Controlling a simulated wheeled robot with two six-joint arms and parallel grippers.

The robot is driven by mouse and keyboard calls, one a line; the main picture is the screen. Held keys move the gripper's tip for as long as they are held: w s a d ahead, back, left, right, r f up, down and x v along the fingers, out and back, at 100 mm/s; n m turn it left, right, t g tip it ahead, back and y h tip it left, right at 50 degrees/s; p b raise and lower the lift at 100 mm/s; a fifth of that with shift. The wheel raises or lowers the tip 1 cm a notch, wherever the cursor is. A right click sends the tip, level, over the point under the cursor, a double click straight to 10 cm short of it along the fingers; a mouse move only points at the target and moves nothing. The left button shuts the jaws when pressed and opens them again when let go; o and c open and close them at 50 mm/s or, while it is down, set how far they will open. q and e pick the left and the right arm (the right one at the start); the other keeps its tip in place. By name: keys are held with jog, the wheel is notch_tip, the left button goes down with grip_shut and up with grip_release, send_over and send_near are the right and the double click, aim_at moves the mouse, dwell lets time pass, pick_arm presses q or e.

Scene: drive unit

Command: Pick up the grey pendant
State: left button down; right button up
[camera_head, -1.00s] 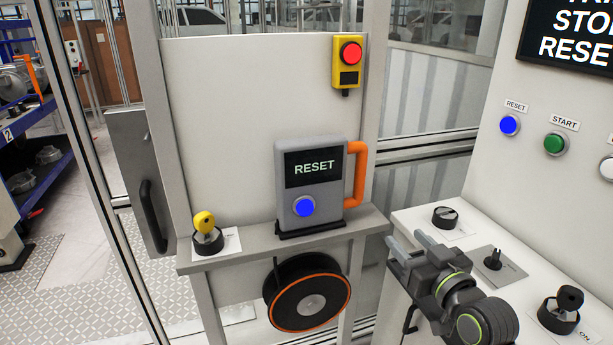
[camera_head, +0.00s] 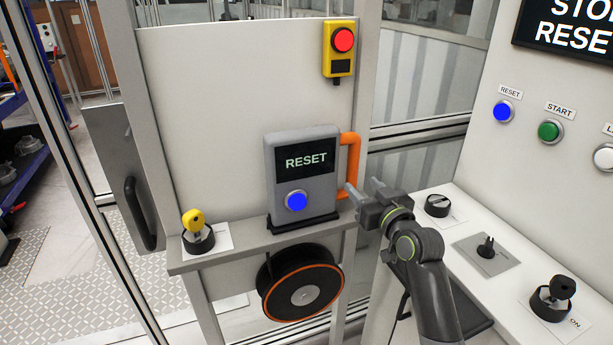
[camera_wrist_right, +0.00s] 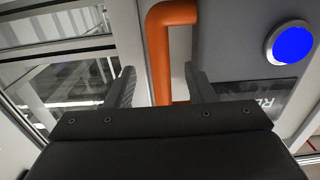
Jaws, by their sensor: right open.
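The grey pendant (camera_head: 302,178) stands upright on the grey ledge, with a RESET screen, a blue button and an orange handle (camera_head: 353,165) on its right side. My right gripper (camera_head: 363,188) is open and empty, just right of the handle and near its lower part. In the right wrist view, the orange handle (camera_wrist_right: 159,62) appears between the two open fingers (camera_wrist_right: 160,78), ahead of the palm. The pendant's face (camera_wrist_right: 235,40) fills the right of that view. I cannot tell whether the fingers are around the handle. My left gripper is not in view.
The grey ledge (camera_head: 235,245) also holds a yellow key switch (camera_head: 195,225). A cable reel (camera_head: 300,290) hangs below it. A yellow emergency-stop box (camera_head: 339,50) is on the panel above. A white console (camera_head: 425,195) with black switches stands at right.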

aim_at(355, 175)
jog(key=shift+w+a, duration=0.25)
jog(key=shift+w, duration=0.3)
jog(key=shift+w+a+r+p, duration=0.15)
jog(key=shift+w+p, duration=0.15)
jog(key=shift+w, duration=0.1)
jog(key=p+x, duration=0.1)
jog(key=x, duration=0.2)
jog(key=shift+r, duration=0.15)
jog(key=shift+w+a, duration=0.15)
jog(key=shift+w, duration=0.6)
jog(key=shift+c, duration=0.3)
jog(key=c, duration=1)
grip_shut()
jog(key=shift+r, duration=0.15)
